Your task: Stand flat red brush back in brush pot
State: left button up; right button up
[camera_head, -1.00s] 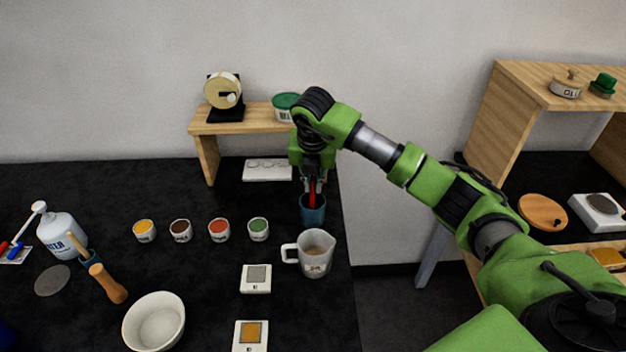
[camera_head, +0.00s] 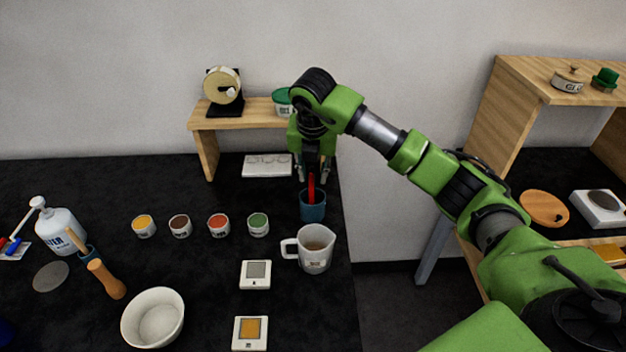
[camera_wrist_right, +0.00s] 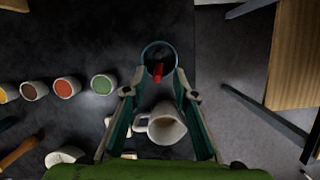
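The flat red brush (camera_head: 311,187) stands in the blue brush pot (camera_head: 313,210), near the right edge of the black table. In the right wrist view the red brush (camera_wrist_right: 158,72) leans against the inside of the pot's rim (camera_wrist_right: 146,50). My right gripper (camera_head: 313,178) is above the pot, pointing down, with its fingers apart on either side of the brush. In the right wrist view the fingers (camera_wrist_right: 160,90) are wide open with nothing between them touching. My left gripper is not in view.
A measuring jug (camera_head: 314,250) stands just in front of the pot. Several small paint cups, such as the green one (camera_head: 258,224), stand to the left. A wooden shelf (camera_head: 250,116) is behind. The table's right edge is close to the pot.

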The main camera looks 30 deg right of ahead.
jog(key=b+v, duration=0.2)
jog(key=v, duration=0.7)
jog(key=shift+r, duration=0.25)
